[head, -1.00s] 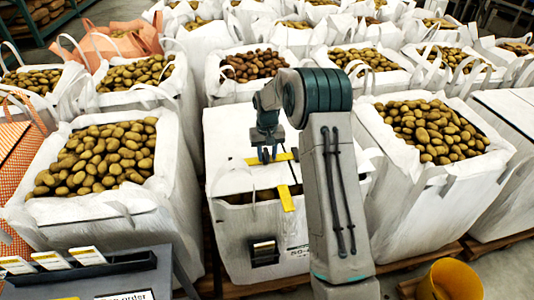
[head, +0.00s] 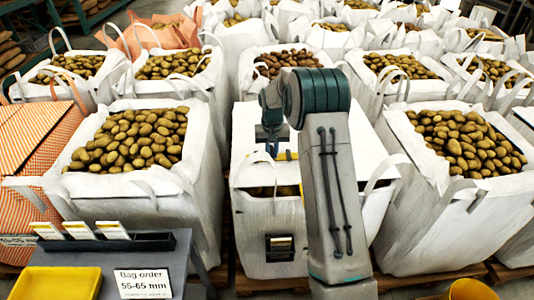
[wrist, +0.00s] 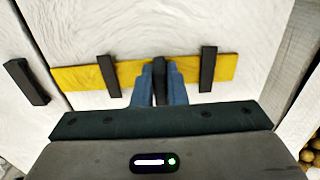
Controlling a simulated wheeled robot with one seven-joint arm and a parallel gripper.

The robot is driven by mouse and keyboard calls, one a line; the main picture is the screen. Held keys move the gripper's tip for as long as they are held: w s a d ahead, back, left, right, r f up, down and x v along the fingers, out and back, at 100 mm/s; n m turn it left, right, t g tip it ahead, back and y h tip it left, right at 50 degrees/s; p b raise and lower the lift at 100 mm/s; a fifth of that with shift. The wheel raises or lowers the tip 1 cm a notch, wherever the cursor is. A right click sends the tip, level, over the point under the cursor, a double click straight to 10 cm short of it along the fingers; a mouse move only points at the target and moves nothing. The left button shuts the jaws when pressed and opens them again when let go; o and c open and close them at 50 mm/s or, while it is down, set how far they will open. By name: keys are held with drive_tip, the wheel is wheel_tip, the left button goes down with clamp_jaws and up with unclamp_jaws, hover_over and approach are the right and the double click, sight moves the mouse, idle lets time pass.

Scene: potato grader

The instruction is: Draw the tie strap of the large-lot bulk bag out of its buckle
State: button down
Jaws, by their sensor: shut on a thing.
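The large white bulk bag (head: 250,220) stands in the front middle, its top partly covered by pale flaps. The yellow tie strap (wrist: 135,74) lies across the white flap in the wrist view. Dark upright bars cross it, one on the left (wrist: 108,76) and one on the right (wrist: 207,69); I cannot tell which is the buckle. My gripper (wrist: 160,82) is shut on a dark upright piece at the strap between these bars. In the head view, my gripper (head: 271,143) is above the bag top, with a bit of strap (head: 286,155) beside it; my arm hides the rest.
Open white bags of potatoes stand close on the left (head: 190,205) and right (head: 420,220), with more rows behind. A grey stand with a "Bag order 55-65 mm" card (head: 145,283) is at the front left.

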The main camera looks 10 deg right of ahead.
drive_tip(key=shift+a, duration=0.15)
drive_tip(key=c, duration=1.4)
unclamp_jaws()
drive_tip(key=shift+a, duration=0.15)
drive_tip(key=shift+c, duration=0.2)
drive_tip(key=shift+r, duration=0.1)
wheel_tip(320, 180, up, 14)
drive_tip(key=shift+f, duration=0.2)
